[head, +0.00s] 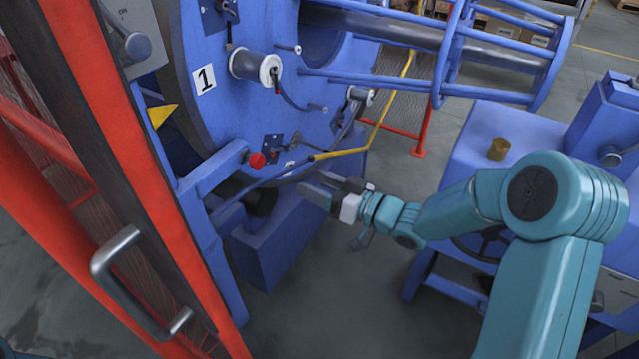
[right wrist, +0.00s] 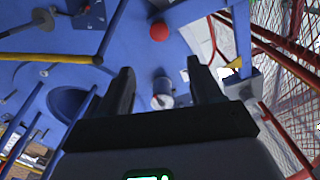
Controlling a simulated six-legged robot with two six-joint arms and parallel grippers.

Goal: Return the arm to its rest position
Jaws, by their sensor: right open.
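My right arm (head: 535,240) is teal and reaches in from the lower right of the head view. It stretches left toward the blue strander (head: 330,100). My right gripper (head: 325,190) is in front of the machine's lower frame, below the yellow bar. In the right wrist view the two dark fingers of the gripper (right wrist: 158,85) stand apart with nothing between them. Behind them are the blue machine face and a red knob (right wrist: 159,31). The knob (head: 257,160) also shows in the head view, left of the gripper. My left gripper is not in view.
A red-framed mesh door (head: 130,150) with a grey handle (head: 135,280) stands at the left. A yellow bar (head: 340,152) runs just above the gripper. Grey floor (head: 350,290) lies open below.

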